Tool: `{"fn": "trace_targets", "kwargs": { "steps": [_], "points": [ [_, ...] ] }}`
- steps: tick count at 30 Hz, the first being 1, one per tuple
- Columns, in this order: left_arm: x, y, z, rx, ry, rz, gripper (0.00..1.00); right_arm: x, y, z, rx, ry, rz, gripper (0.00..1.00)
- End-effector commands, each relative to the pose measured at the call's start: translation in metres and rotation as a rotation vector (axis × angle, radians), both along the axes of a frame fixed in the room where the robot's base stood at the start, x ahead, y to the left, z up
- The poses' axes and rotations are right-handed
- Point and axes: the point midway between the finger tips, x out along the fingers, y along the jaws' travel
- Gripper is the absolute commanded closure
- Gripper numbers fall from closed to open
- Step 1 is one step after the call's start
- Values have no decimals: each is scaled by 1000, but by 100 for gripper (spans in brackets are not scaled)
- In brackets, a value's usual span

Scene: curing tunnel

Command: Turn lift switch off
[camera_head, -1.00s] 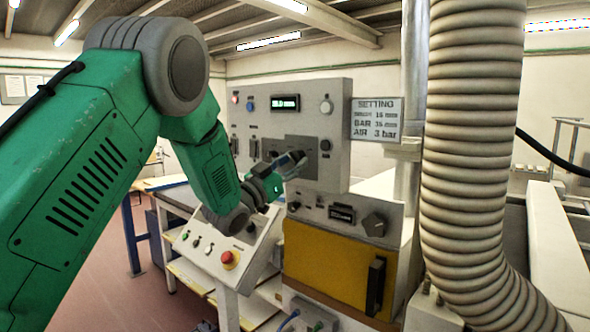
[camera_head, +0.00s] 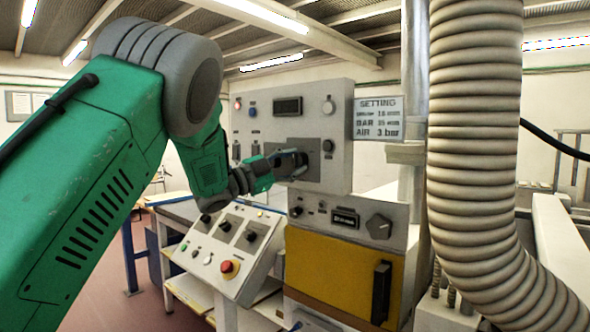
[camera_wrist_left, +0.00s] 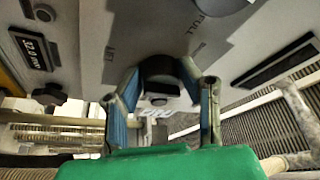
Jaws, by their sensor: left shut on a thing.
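A white control panel (camera_head: 338,118) stands ahead with a grey plate on its front. My left gripper (camera_head: 288,161) is at this plate, its arm coming in from the left. In the left wrist view my left gripper (camera_wrist_left: 163,88) has its two blue-padded fingers on either side of a dark round switch knob (camera_wrist_left: 160,66), and it is shut on it. The fingers hide much of the knob in the head view, and its label is not clearly readable. The panel's upper display (camera_head: 287,106) is dark. My right gripper is not in view.
A thick ribbed hose (camera_head: 470,130) hangs at the right, near a settings sign (camera_head: 378,118). Below the panel is a unit with a yellow door (camera_head: 335,268). A sloped console with a red button (camera_head: 229,268) stands below my left arm.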

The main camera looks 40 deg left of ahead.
Motion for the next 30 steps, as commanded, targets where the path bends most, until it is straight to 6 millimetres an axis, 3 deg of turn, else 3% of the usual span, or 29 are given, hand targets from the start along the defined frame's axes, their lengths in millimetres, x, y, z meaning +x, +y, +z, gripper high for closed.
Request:
{"fn": "trace_targets", "kwargs": {
  "steps": [18, 19, 20, 30],
  "points": [
    [0, -1, -3, 40, 5, -2, 97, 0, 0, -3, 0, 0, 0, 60],
    [0, -1, -3, 40, 5, -2, 61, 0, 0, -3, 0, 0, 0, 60],
    [0, -1, -3, 40, 5, -2, 51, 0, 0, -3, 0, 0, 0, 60],
    [-1, 0, -2, 39, 0, -1, 48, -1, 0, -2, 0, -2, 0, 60]
  ]
}}
